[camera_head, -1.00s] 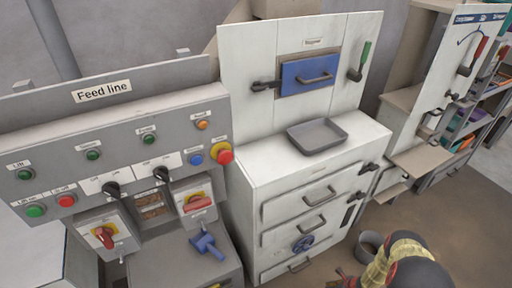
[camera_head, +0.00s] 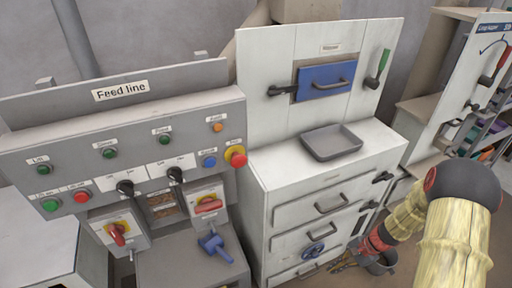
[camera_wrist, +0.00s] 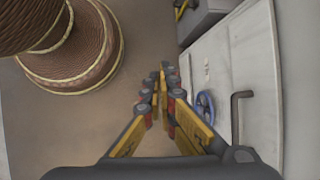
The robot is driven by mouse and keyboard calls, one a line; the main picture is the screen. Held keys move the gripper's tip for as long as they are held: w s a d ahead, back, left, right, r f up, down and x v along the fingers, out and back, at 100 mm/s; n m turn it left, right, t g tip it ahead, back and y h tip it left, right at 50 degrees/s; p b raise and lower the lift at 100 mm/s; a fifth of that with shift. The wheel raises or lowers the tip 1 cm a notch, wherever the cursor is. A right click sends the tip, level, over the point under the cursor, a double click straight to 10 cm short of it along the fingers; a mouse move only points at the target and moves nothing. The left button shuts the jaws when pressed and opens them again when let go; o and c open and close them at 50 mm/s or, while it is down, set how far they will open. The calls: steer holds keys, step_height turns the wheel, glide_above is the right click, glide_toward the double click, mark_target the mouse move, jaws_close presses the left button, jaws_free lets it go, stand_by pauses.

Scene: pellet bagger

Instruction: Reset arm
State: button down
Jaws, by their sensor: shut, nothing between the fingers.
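My gripper (camera_wrist: 162,98) is shut and empty in the wrist view, with its yellow-sided fingers pointing over the brown floor.
The cabinet has drawer handles and a grey tray (camera_head: 331,143) on top. A blue hatch (camera_head: 324,80) and a green lever (camera_head: 377,70) are on its back panel. The Feed line panel (camera_head: 125,150) stands at left. Shelving (camera_head: 485,135) is at right. Brown floor lies under my gripper.

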steer(key=s+a+r+n+t+h, duration=0.2)
steer(key=s+a+r+n, duration=0.1)
steer(key=r, duration=1.1)
steer(key=s+a+r+n+t+h, duration=0.2)
steer(key=s+a+r+n, duration=0.2)
steer(key=r, duration=0.9)
steer(key=s+a+r+n+t+h, duration=0.2)
steer(key=s+r+n, duration=0.4)
steer(key=r, duration=0.8)
steer(key=shift+s+a+r, duration=0.35)
steer(key=shift+s+a, duration=0.4)
steer(key=shift+s, duration=0.15)
